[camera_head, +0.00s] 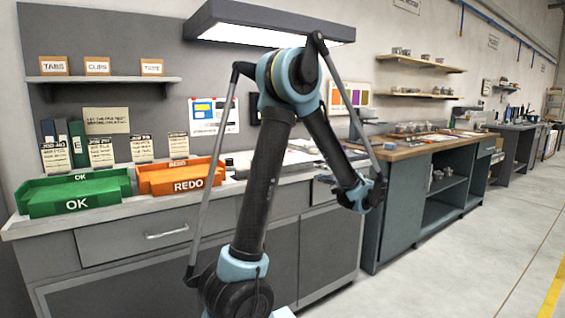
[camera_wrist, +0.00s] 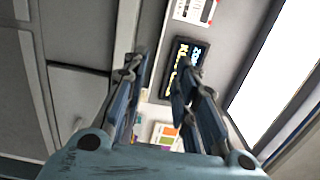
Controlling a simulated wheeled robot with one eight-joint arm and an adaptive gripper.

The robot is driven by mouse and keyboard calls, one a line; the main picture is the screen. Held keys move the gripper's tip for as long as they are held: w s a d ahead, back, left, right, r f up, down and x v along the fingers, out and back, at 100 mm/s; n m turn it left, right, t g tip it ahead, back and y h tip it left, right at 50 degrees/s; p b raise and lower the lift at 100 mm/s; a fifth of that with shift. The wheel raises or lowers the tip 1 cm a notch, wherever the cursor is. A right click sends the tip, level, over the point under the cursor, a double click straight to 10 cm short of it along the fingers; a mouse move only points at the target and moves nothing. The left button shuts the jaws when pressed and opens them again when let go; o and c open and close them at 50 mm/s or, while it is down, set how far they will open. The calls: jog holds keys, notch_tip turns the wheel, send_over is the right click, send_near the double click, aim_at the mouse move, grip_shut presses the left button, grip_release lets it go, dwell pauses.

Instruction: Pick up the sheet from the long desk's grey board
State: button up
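My gripper (camera_head: 348,188) is in front of the desk's right end in the head view. In the wrist view its two fingers (camera_wrist: 160,76) are apart with nothing between them. The long grey desk (camera_head: 110,225) runs along the wall at left. A pale flat area (camera_head: 295,157) lies on its top behind my arm; I cannot tell whether it is the sheet or the grey board. My arm hides part of that top. In the wrist view, a small card with orange and green patches (camera_wrist: 165,133) shows beyond the fingers.
A green OK tray (camera_head: 75,197) and an orange REDO tray (camera_head: 180,180) stand on the desk's left half. A lamp (camera_head: 270,28) hangs above. A dark display (camera_wrist: 182,68) is on the wall. A wood-topped bench (camera_head: 412,152) stands at right; floor is clear there.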

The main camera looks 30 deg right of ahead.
jog(key=shift+w+a+r, duration=0.1)
jog(key=shift+w+a, duration=0.25)
jog(key=shift+w, duration=2.35)
jog(key=shift+w+a+f, duration=0.1)
jog(key=shift+w+a, duration=0.2)
jog(key=shift+w, duration=2.45)
jog(key=shift+w+a+r, duration=0.1)
jog(key=shift+w+a, duration=0.25)
jog(key=shift+w, duration=2.35)
jog(key=shift+c, duration=0.6)
grip_shut()
